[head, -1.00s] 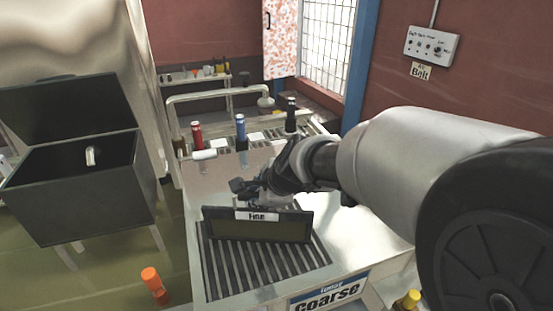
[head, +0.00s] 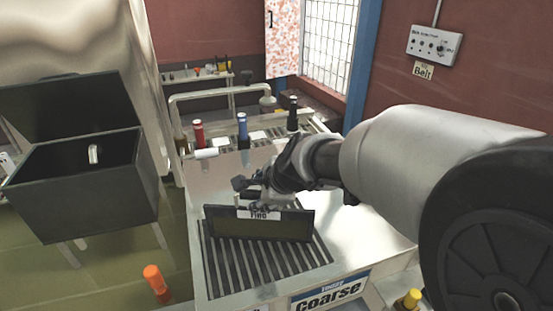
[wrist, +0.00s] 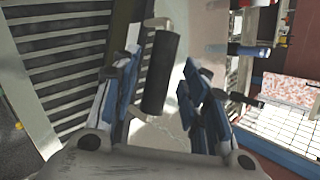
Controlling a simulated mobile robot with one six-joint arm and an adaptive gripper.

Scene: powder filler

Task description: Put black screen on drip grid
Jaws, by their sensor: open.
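The black screen (head: 262,229), a wide dark panel with a white label on its top edge, stands nearly upright on the slatted drip grid (head: 225,281), towards the grid's back edge. My gripper (head: 246,187) is just behind and above the screen's top edge in the head view. In the wrist view my gripper (wrist: 165,88) is open, with blue-padded fingers apart. A dark bar (wrist: 161,72) shows between them; I cannot tell if it is part of the screen. The grid's slats (wrist: 65,55) show at the left there. The screen's back is hidden in the head view.
A red bottle (head: 198,133), a blue bottle (head: 242,131) and a black bottle (head: 293,113) stand along the back of the pale table (head: 205,190). An open dark bin (head: 85,195) stands at the left. An orange-capped post (head: 155,280) is at the front left.

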